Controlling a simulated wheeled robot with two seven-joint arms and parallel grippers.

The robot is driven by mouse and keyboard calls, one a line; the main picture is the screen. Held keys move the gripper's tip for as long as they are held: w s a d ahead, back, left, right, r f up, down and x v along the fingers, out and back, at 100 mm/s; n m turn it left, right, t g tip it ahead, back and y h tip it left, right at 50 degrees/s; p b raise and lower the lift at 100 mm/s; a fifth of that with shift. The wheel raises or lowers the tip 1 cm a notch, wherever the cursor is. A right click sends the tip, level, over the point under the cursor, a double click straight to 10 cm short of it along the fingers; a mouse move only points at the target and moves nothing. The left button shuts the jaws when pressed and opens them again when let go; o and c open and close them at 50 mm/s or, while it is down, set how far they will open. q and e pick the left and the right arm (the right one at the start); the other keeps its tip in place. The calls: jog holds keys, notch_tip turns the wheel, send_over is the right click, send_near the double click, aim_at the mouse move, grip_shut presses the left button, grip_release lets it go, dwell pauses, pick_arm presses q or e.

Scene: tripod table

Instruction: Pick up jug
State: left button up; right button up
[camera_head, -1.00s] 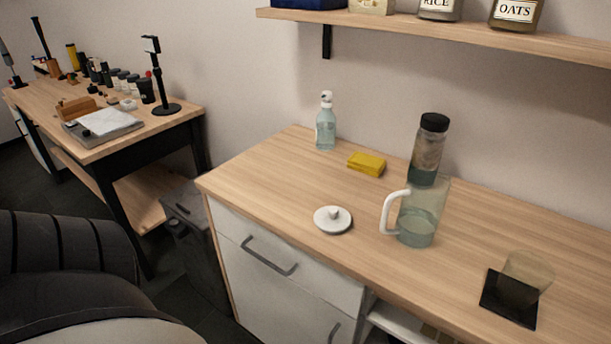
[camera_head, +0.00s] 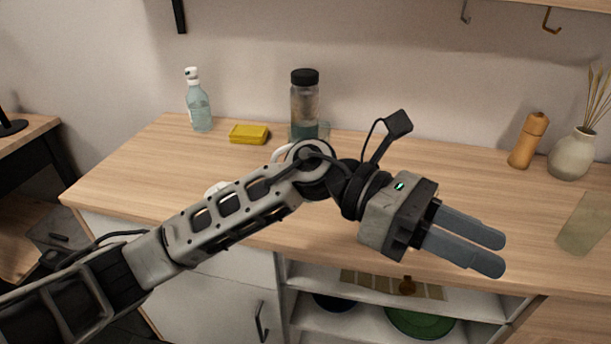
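The jug (camera_head: 324,130) is clear glass with a white handle. It stands on the counter in the head view, in front of a black-capped bottle (camera_head: 305,95). My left forearm and wrist cover most of it. Only part of its upper glass and a bit of handle show. My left gripper (camera_head: 504,254) is in front of the counter's front edge, to the right of the jug and nearer to me. It points right, its two grey fingers a little apart with nothing between them. My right gripper is out of view.
A spray bottle (camera_head: 199,105) and yellow sponge (camera_head: 249,134) stand left of the jug. A white lid (camera_head: 215,187) is partly behind my arm. A wooden mill (camera_head: 528,141), vase (camera_head: 572,154) and greenish glass (camera_head: 586,224) are at right. Open shelves hold a green bowl (camera_head: 420,322).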

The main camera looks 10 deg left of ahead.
pick_arm(q)
notch_tip(320, 180, down, 3)
jog(key=w+a+m+t+y, duration=0.1)
jog(key=a+m+y, duration=0.1)
jog(key=m+y, duration=0.2)
jog(key=m+t+y+b, duration=0.35)
jog(key=t+y, duration=0.55)
jog(key=y, duration=0.6)
send_near(279, 154)
jog(key=f, duration=0.2)
jog(key=a+f, duration=0.1)
jog(key=f, duration=0.2)
jog(key=a+f+p, duration=0.1)
jog(key=f, duration=0.1)
jog(key=shift+s+f, duration=0.1)
jog(key=shift+f, duration=0.1)
jog(key=shift+w+x, duration=0.15)
jog(key=shift+x, duration=1.4)
jog(key=shift+w+x, duration=0.2)
jog(key=shift+x, duration=1.35)
jog(key=shift+r, duration=0.1)
jog(key=shift+r, duration=0.1)
grip_shut()
